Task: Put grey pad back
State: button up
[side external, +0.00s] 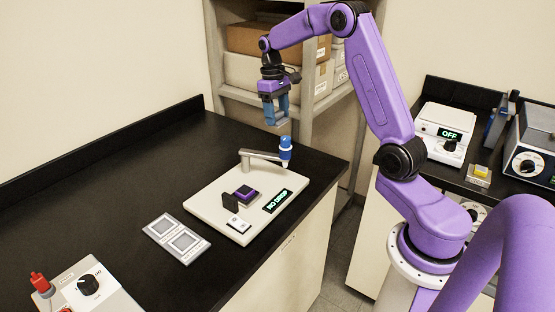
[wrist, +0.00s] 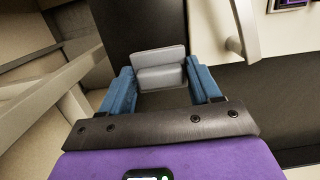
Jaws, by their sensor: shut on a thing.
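My gripper (side external: 276,112) is raised above the far right part of the black bench, with its blue fingers pointing down. In the wrist view, the fingers (wrist: 163,82) are shut on the grey pad (wrist: 160,70), a pale grey block with a stepped face. The pad is hard to make out in the side view. A light grey holder plate (side external: 176,238) with two square recesses lies on the bench, left of the cream profiler base (side external: 215,205). A dark purple pad (side external: 246,193) sits on that base.
The profiler has an arm with a blue head (side external: 286,148), a small dark upright plate (side external: 230,202) and a "NO DROP" display (side external: 278,201). A control box (side external: 85,289) stands at front left. Shelves with boxes (side external: 258,70) stand behind my gripper. The bench's back left is clear.

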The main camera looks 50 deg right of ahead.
notch_tip(320, 180, down, 13)
jog(key=shift+r, duration=0.1)
dwell(0.5)
jog(key=o, duration=1.5)
